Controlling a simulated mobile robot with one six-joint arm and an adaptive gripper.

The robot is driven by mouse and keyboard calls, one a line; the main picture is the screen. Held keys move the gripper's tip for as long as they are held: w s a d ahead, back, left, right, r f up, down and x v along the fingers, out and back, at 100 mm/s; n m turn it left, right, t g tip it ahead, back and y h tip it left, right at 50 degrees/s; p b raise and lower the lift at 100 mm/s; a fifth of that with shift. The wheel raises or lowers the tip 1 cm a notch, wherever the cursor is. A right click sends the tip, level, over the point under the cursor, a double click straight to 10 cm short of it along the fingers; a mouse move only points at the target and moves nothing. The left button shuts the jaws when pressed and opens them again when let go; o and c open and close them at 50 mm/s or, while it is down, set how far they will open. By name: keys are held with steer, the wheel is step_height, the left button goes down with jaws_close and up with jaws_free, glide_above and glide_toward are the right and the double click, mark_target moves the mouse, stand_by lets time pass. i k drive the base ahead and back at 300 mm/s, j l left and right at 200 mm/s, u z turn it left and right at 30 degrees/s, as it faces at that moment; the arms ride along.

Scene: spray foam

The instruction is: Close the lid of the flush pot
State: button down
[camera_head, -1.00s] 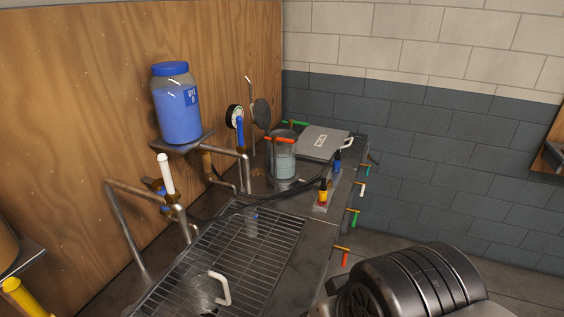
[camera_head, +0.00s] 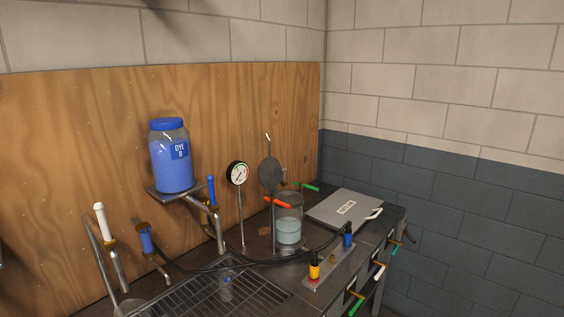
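A clear cylindrical vessel (camera_head: 288,228), which looks like the flush pot, stands on the metal bench and holds pale bluish liquid. A round dark grey disc (camera_head: 269,173), which looks like its lid, stands tilted up at the vessel's back left, so the vessel's top looks open. An orange-red handle (camera_head: 278,202) lies across the front left of the vessel's rim. A green handle (camera_head: 309,187) sticks out behind it to the right. My gripper is not in view.
A dye jar (camera_head: 172,160) sits on a bracket at left, and a pressure gauge (camera_head: 237,174) stands beside the disc. A flat grey cover (camera_head: 332,207) with a white handle lies right of the vessel. Yellow and blue fittings on a plate (camera_head: 326,272) and dark hoses are in front.

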mark_target(270, 170)
steer(key=i+l+u, duration=0.1)
steer(key=l, duration=0.25)
steer(key=i+l, duration=0.25)
steer(key=i+l+u, duration=0.15)
steer(key=l, duration=0.25)
steer(key=i+l, duration=0.2)
steer(key=l, duration=0.2)
steer(key=i+l+u, duration=0.15)
steer(key=l, duration=0.2)
steer(key=i+l+u, duration=0.1)
steer(key=l, duration=0.3)
steer(key=i+l, duration=0.2)
steer(key=l, duration=0.2)
steer(key=i+l+u, duration=0.15)
steer(key=i+l, duration=0.3)
steer(key=i+l+u, duration=0.15)
steer(key=i+l, duration=0.3)
steer(key=i+l+u, duration=0.15)
steer(key=i+l, duration=0.2)
steer(key=l, duration=0.2)
